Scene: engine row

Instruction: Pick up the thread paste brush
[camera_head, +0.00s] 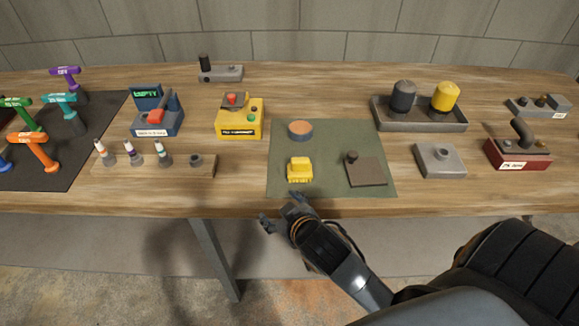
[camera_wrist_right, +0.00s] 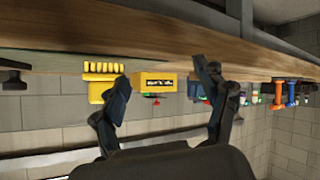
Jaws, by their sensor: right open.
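The thread paste brush looks to be the small yellow block with a toothed front edge (camera_head: 299,170), lying on the green mat (camera_head: 330,185) near the table's front edge. It also shows in the right wrist view (camera_wrist_right: 100,88), where the picture is upside down, beside the left finger. My right gripper (camera_head: 284,209) is open and empty, just in front of the table edge and the brush, not touching it. Its spread fingers show in the wrist view (camera_wrist_right: 163,72). My left gripper is not in view.
On the mat are a round tin (camera_head: 300,129) behind the brush and a brown plate with a knob (camera_head: 366,171) to its right. A yellow button box (camera_head: 239,118) stands behind left. A wooden holder (camera_head: 150,168) with small bottles lies left. Bare wood lies between holder and mat.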

